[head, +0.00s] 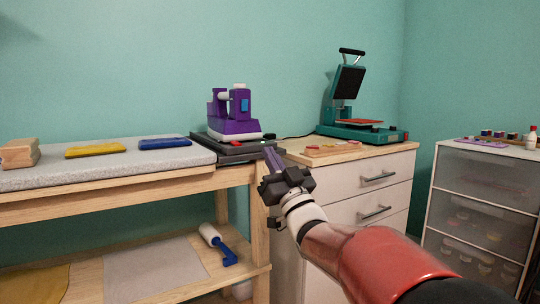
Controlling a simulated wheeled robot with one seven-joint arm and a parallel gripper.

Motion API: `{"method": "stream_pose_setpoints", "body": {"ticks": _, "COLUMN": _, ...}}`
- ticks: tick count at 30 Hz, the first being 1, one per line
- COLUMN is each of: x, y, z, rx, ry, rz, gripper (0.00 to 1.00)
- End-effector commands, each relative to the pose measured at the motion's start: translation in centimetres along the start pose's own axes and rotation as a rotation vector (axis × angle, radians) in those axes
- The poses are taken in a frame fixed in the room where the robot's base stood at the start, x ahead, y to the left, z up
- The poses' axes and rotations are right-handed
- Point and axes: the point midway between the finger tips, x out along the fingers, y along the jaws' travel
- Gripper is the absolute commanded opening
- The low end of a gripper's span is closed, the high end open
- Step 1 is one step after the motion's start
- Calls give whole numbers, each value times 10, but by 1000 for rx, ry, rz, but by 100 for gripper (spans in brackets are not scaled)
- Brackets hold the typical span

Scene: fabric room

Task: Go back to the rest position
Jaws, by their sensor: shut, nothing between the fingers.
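My gripper (271,156) is shut and holds nothing. It is in the middle of the head view, at the end of my red and white arm that reaches in from the lower right. Its fingers point up and away, in front of the gap between the wooden workbench (258,215) and the white drawer cabinet (345,187). The fingertips appear close to the right edge of the black base (238,152) under a purple machine (234,118). I cannot tell whether they touch it.
A teal heat press (360,129) stands open on the cabinet. A grey padded top (100,166) carries a wooden block (19,152), a yellow piece (95,150) and a blue piece (164,143). A blue-handled roller (218,245) lies on the lower shelf. A clear drawer unit (486,205) stands right.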

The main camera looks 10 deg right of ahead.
Motion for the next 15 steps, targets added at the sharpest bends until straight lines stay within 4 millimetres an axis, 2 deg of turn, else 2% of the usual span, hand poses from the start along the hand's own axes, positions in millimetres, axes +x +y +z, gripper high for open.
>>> {"method": "stream_pose_setpoints", "body": {"ticks": 5, "x": 1, "y": 0, "z": -1, "rx": -2, "ry": -7, "rz": 4, "gripper": 0}}
{"method": "stream_pose_setpoints", "body": {"ticks": 10, "x": -2, "y": 0, "z": -8, "rx": -28, "ry": -138, "rz": 87, "gripper": 0}}
{"method": "stream_pose_setpoints", "body": {"ticks": 13, "x": -15, "y": 0, "z": -10, "rx": -53, "ry": -305, "rz": 178, "gripper": 0}}
{"method": "stream_pose_setpoints", "body": {"ticks": 15, "x": -34, "y": 0, "z": -11, "rx": -67, "ry": -442, "rz": 244, "gripper": 0}}
